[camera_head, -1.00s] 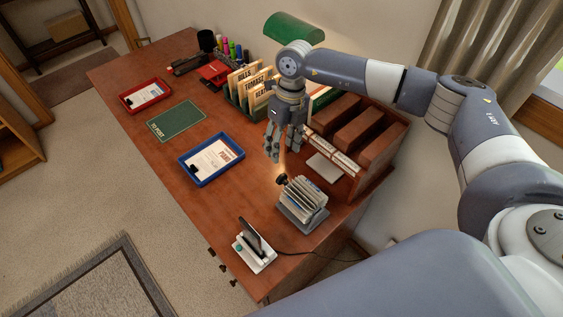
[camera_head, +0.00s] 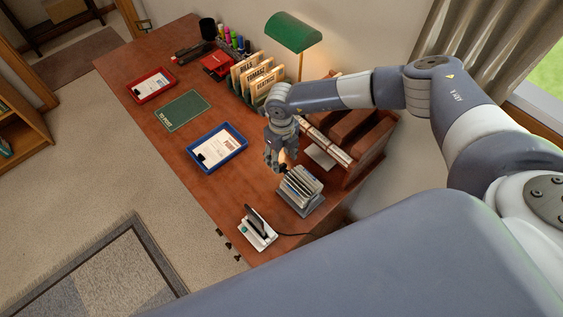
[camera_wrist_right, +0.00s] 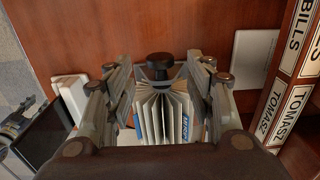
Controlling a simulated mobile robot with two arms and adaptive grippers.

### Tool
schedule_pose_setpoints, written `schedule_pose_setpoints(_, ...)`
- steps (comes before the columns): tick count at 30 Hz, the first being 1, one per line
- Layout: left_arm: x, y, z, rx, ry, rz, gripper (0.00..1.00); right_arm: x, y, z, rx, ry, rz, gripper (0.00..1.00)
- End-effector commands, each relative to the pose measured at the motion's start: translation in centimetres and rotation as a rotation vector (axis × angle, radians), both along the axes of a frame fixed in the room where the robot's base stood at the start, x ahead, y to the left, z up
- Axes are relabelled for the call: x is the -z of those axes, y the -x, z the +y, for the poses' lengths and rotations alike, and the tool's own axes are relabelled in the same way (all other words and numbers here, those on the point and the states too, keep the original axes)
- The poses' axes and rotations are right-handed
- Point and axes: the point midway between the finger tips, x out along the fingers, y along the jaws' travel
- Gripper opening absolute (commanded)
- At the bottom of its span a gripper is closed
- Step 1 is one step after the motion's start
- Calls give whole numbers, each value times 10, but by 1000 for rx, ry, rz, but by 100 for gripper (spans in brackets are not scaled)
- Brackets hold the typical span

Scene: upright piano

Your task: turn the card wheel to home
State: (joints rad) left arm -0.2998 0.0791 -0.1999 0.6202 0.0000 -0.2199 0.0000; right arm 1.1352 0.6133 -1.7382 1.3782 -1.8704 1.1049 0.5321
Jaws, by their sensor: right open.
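The card wheel (camera_head: 300,187) is a rotary file with a fan of white cards on a grey base, near the desk's near right end. A dark round knob (camera_head: 281,168) sticks out on its far left side. My right gripper (camera_head: 273,164) is just above and beside the knob, pointing down. In the right wrist view the card fan (camera_wrist_right: 163,112) and the knob (camera_wrist_right: 160,66) lie between the spread fingers, which look apart from the knob. A blue tab with lettering shows among the cards. My left gripper is not in view.
A white stand with a dark device (camera_head: 258,228) is close in front of the wheel, its cable running right. A wooden shelf of binders (camera_head: 365,160) stands behind right. A blue tray (camera_head: 217,149) lies left; the green lamp (camera_head: 293,32) is behind.

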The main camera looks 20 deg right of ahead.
Motion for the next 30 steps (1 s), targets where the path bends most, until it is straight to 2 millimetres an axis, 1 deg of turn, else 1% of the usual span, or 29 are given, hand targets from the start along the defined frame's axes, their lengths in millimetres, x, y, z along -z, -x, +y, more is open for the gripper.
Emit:
schedule_pose_setpoints(1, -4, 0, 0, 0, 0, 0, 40, 8, 1, 0, 0, 1, 3, 49)
schedule_pose_setpoints(6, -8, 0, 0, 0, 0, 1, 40, 32, 1, 0, 0, 0, 2, 49)
schedule_pose_setpoints(10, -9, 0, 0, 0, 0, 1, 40, 44, 0, 0, 0, -1, 1, 49)
schedule_pose_setpoints(15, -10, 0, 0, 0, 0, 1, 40, 52, 0, 0, -1, 0, 1, 49)
schedule_pose_setpoints(23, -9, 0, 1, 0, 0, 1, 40, 53, 0, 0, -1, -1, 0, 49)
schedule_pose_setpoints(24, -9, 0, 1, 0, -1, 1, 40, 53, 0, 0, -1, -1, 0, 45)
schedule_pose_setpoints(29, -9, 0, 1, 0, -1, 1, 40, 52, 0, 0, 0, -1, 0, 9)
schedule_pose_setpoints(30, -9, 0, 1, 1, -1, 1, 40, 52, 0, 0, 0, -1, 0, 5)
